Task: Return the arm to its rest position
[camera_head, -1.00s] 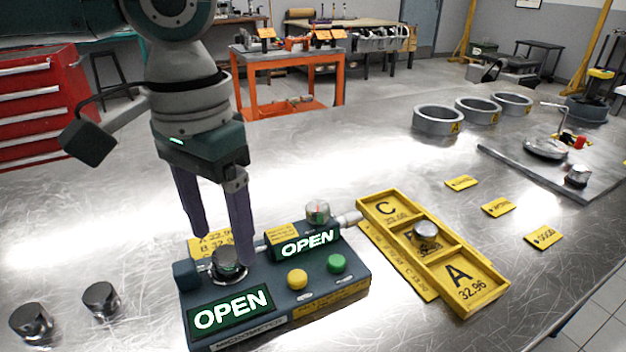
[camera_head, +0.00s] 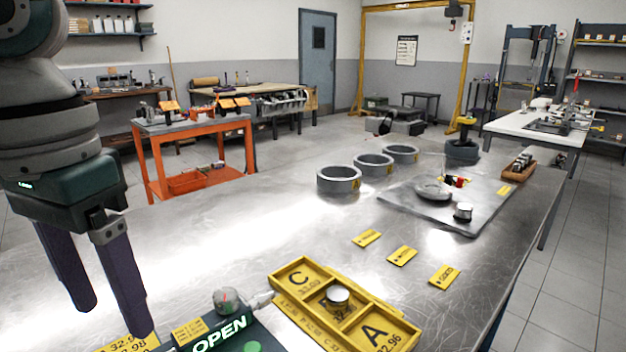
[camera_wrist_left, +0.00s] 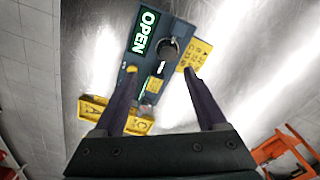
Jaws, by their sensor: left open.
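My left gripper (camera_head: 118,318) is open and points down at the left of the head view, with nothing between its fingers. It hangs above and to the left of the micrometer stand (camera_head: 262,338), whose lit sign reads OPEN. In the left wrist view the fingers of the left gripper (camera_wrist_left: 152,82) stand wide apart. Beyond them the micrometer stand (camera_wrist_left: 148,65) shows with a dark metal cylinder (camera_wrist_left: 168,48) on it. My right gripper is not in view.
Three grey rings (camera_head: 338,179), several yellow tags (camera_head: 402,255) and a metal plate (camera_head: 400,199) lie farther back. An orange cart (camera_head: 152,178) stands behind the table.

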